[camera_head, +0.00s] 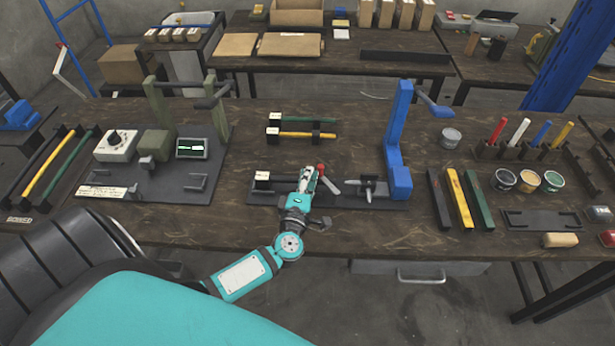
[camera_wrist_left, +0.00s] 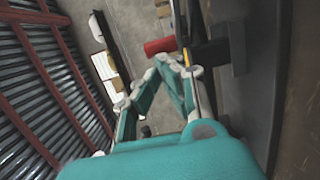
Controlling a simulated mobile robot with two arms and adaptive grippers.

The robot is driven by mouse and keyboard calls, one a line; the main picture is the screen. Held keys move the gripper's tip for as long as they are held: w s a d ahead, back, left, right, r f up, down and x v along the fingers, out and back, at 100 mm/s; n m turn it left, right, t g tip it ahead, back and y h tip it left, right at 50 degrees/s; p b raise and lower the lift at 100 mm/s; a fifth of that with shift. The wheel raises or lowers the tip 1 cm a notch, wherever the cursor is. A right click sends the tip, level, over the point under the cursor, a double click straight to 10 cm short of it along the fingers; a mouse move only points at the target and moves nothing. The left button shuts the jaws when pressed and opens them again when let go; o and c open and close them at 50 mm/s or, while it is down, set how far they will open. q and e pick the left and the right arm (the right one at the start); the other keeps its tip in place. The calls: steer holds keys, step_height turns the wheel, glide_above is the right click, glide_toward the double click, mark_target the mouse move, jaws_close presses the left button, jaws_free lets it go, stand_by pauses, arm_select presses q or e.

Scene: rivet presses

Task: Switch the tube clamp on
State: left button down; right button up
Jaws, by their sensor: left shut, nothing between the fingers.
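The tube clamp on the black base plate of the blue press has a red handle (camera_head: 321,168) and a pale grey lever (camera_head: 329,186). My left gripper (camera_head: 308,172) is at the clamp, just left of the red handle. In the left wrist view, the red handle (camera_wrist_left: 160,46) lies close beside the tips of my left gripper (camera_wrist_left: 184,66). The fingers are shut with nothing between them. I cannot tell whether the tips touch the handle. The gripper hides part of the clamp. My right gripper is not in view.
The blue press (camera_head: 400,140) stands right of the clamp. A second press, olive green (camera_head: 160,100), is at the left. Paint cans (camera_head: 529,181) and several coloured tubes (camera_head: 462,200) are at the right. The front table edge is fairly clear.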

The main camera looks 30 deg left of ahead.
arm_select(q)
steer(key=shift+w+h, duration=0.15)
steer(key=shift+h, duration=0.15)
steer(key=shift+w+m+t+h, duration=0.25)
steer(key=shift+m+t+h, duration=0.05)
steer(key=shift+m+h, duration=0.3)
steer(key=m+h+b, duration=0.1)
steer(key=w+m+h+b, duration=0.1)
steer(key=h, duration=0.1)
steer(key=shift+w+a+t+h, duration=0.15)
steer(key=shift+w+t+h, duration=0.15)
steer(key=shift+w+m, duration=0.15)
steer(key=shift+m, duration=0.15)
steer(key=shift+w+d, duration=0.2)
steer(key=shift+w, duration=0.15)
